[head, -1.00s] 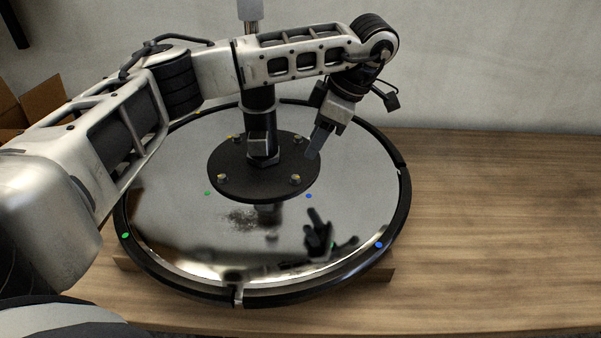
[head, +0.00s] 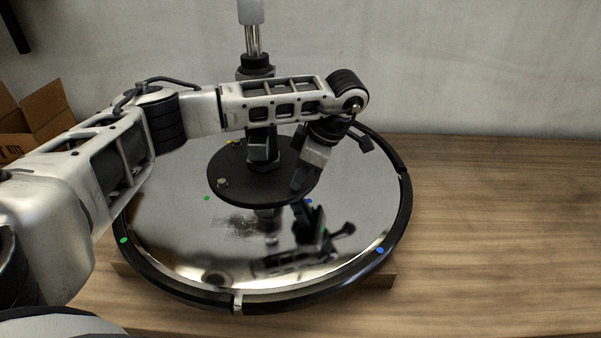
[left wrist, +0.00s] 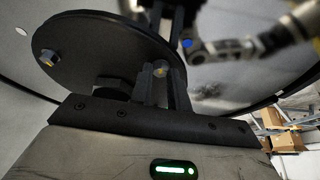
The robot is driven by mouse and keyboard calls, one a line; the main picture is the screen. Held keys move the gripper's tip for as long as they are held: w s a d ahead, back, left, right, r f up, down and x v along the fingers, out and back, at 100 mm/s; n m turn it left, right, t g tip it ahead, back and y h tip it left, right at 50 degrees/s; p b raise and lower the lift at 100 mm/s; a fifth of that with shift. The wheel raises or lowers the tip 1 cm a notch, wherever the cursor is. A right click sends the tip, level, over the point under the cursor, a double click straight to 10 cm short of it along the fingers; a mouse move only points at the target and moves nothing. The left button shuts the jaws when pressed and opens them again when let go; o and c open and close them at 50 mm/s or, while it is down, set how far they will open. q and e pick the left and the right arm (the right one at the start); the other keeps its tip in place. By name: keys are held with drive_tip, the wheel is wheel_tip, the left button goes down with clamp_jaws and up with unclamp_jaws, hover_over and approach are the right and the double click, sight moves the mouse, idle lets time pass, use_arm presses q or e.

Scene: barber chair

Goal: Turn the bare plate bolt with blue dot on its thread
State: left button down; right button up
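The round black plate (head: 240,183) sits on the mirror-like base disc (head: 170,215). A blue dot (head: 309,201) lies on the disc beside the plate's front right edge. It also shows in the left wrist view (left wrist: 187,43). The bolt nearest this dot (left wrist: 160,70) shows between the fingertips in the left wrist view; in the head view my gripper hides it. My left gripper (head: 297,187) points down at the plate's front right edge, fingers apart around or just short of this bolt. Contact cannot be told. My right gripper is not in view.
Other plate bolts show at front left (head: 222,183) and back left (head: 233,142). A green dot (head: 207,198) lies near the front left one. A central column (head: 253,45) rises behind my left forearm. The wooden table (head: 490,230) is clear at right. Cardboard boxes (head: 42,112) stand at far left.

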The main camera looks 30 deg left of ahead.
use_arm(q)
drive_tip(key=shift+m, duration=0.3)
